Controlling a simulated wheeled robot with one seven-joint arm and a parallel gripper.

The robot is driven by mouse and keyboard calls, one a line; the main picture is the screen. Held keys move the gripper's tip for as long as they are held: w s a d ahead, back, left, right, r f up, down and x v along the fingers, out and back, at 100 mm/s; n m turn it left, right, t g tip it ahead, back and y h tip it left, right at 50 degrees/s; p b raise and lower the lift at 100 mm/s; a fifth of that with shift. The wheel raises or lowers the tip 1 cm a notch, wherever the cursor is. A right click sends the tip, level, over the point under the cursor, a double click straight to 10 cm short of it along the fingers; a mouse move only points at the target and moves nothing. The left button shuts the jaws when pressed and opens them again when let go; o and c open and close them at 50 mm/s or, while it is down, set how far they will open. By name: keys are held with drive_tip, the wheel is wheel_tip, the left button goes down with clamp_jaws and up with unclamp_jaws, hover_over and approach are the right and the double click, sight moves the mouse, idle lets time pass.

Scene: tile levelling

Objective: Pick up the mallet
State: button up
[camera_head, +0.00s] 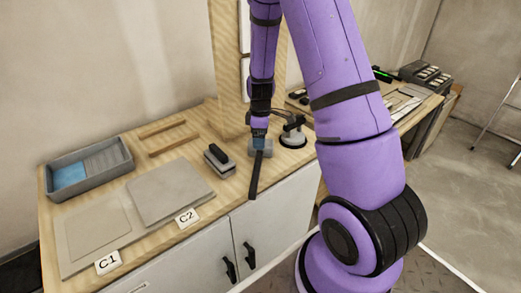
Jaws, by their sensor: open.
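The mallet (256,175) lies on the wooden worktop near its front edge. Its dark handle points toward the front edge, and a grey block that looks like its head sits at the back end. My gripper (259,140) is open and points down right over the mallet, where the handle meets the head. The fingers are small in this view and partly overlap the mallet. I cannot tell whether they touch it.
A black suction-cup tool (293,138) stands close on the right. A grey float with a black grip (217,158) lies on the left. Farther left are tiles marked C1 (92,228) and C2 (170,190), wooden strips (163,128) and a grey tray (62,192).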

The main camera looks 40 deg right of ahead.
drive_tip(key=shift+f, duration=0.95)
